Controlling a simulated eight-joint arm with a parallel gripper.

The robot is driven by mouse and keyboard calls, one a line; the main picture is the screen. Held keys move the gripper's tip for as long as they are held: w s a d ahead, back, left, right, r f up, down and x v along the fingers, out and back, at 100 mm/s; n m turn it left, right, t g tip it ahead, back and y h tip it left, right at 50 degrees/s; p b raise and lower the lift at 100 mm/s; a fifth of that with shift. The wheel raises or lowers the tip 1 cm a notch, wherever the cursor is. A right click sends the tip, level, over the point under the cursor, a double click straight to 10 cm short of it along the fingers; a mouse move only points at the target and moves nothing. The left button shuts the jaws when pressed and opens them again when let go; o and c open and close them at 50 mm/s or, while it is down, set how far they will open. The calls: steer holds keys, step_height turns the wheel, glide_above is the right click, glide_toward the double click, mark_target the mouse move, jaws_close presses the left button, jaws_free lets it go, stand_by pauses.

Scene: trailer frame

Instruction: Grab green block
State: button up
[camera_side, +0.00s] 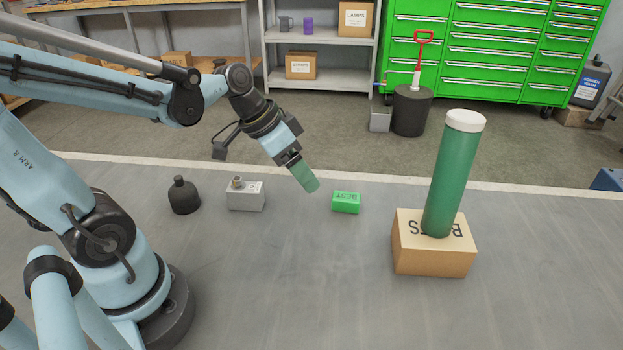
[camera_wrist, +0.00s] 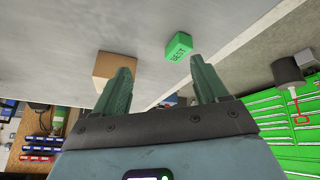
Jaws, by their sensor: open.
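In the wrist view the block (camera_wrist: 178,47) shows beyond the fingertips, nearer the right finger. In that view my gripper (camera_wrist: 160,64) has its two green fingers spread wide, with nothing between them.
A cardboard box (camera_side: 432,262) with a tall green cylinder (camera_side: 453,175) on it stands right of the block. A grey metal box (camera_side: 246,198) and a dark bottle (camera_side: 183,196) stand to the left. The surface in front of the block is clear.

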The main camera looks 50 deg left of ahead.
steer(key=w+a+f+m+h, duration=0.2)
steer(key=w+a+m+h, duration=0.1)
steer(key=w+m+h, duration=0.1)
steer(key=m+t+h, duration=0.2)
steer(key=m+h, duration=0.1)
steer(key=m, duration=0.2)
glide_toward(349, 197)
steer(key=x, duration=0.2)
steer(key=shift+d+f, duration=0.3)
steer(key=shift+f, duration=0.05)
steer(key=shift+x, duration=2.6)
steer(key=shift+w+a, duration=0.1)
steer(key=shift+w, duration=0.05)
steer(key=shift+c, duration=0.5)
steer(key=c, duration=1.1)
steer(key=shift+r, duration=0.15)
